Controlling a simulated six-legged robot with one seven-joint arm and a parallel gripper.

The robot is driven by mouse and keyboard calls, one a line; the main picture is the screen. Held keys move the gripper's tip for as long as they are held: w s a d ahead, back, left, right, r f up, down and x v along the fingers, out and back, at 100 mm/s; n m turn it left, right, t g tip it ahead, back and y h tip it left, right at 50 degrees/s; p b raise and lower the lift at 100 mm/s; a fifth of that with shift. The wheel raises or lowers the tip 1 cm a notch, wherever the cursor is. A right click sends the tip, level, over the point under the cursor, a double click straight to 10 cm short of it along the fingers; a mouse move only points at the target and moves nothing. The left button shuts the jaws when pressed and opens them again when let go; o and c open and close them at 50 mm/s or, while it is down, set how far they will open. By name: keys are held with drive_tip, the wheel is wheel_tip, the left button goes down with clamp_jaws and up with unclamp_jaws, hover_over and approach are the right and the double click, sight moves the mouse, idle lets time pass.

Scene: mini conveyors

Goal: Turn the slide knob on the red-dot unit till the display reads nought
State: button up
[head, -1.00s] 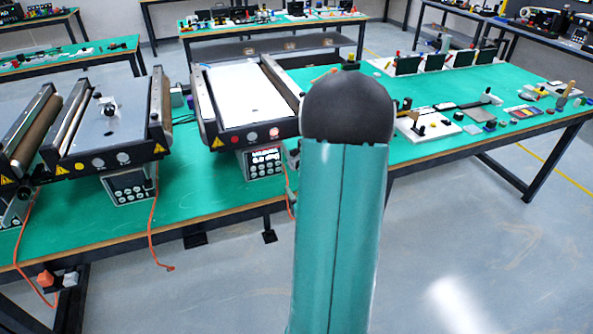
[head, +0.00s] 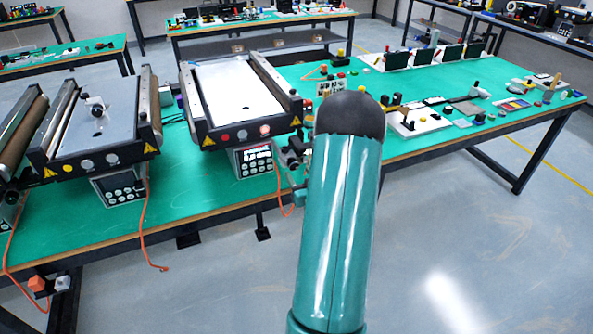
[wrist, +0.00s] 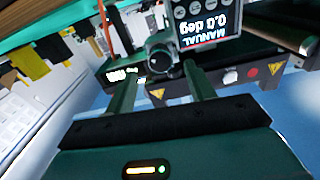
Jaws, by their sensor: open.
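The red-dot unit (head: 248,86) is the white-belted mini conveyor in the middle of the head view, with a red dot on its front panel. The red dot also shows in the wrist view (wrist: 252,71). A control box display (wrist: 207,28) appears upside down and reads "MANUAL 0.0 deg". A dark round knob (wrist: 159,58) sits beside a small lit display (wrist: 121,75), whose digits I cannot read. My gripper (wrist: 160,72) is open, its two fingers pointing toward the knob, one on each side in the picture. I cannot tell whether they touch it. My arm hides much of this area in the head view.
Another conveyor (head: 97,118) with a grey belt stands to the left. Orange cables (head: 143,225) hang over the green table's front edge. Small parts and a white board (head: 420,123) lie on the table to the right. The floor in front is clear.

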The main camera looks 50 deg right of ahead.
sight(294, 166)
drive_tip(key=shift+x, duration=1.6)
drive_tip(key=c, duration=1)
drive_tip(key=shift+m, duration=0.3)
drive_tip(key=shift+o, duration=0.2)
drive_tip(key=m, duration=1.1)
drive_tip(key=shift+s+f+m, duration=0.1)
drive_tip(key=shift+m, duration=0.2)
drive_tip(key=m, duration=1.1)
drive_tip(key=shift+f+m, duration=0.1)
drive_tip(key=shift+m, duration=0.2)
